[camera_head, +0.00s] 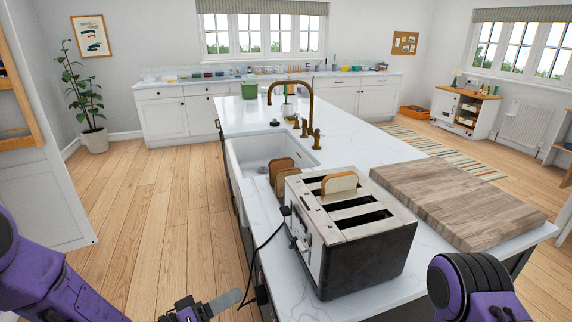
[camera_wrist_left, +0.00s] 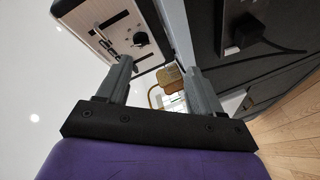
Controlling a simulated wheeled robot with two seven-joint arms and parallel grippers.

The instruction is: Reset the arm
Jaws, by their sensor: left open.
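My left gripper (camera_head: 208,308) is low at the bottom edge of the head view, left of the island and its toaster. In the left wrist view its two grey fingers (camera_wrist_left: 160,70) stand apart, with nothing held between them. My left arm comes in purple from the lower left. A purple and black part of my right arm shows at the lower right of the head view; its gripper is out of view. The toaster (camera_head: 350,232) stands on the island with one bread slice (camera_head: 340,182) in a slot; its front panel (camera_wrist_left: 118,28) also shows in the left wrist view.
More bread slices (camera_head: 282,172) stand left of the toaster. A wooden board (camera_head: 460,203) lies right of it. The white sink (camera_head: 262,150) and brass faucet (camera_head: 311,105) are behind. A black cord (camera_head: 262,248) hangs over the island's edge. The wooden floor (camera_head: 150,210) at left is clear.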

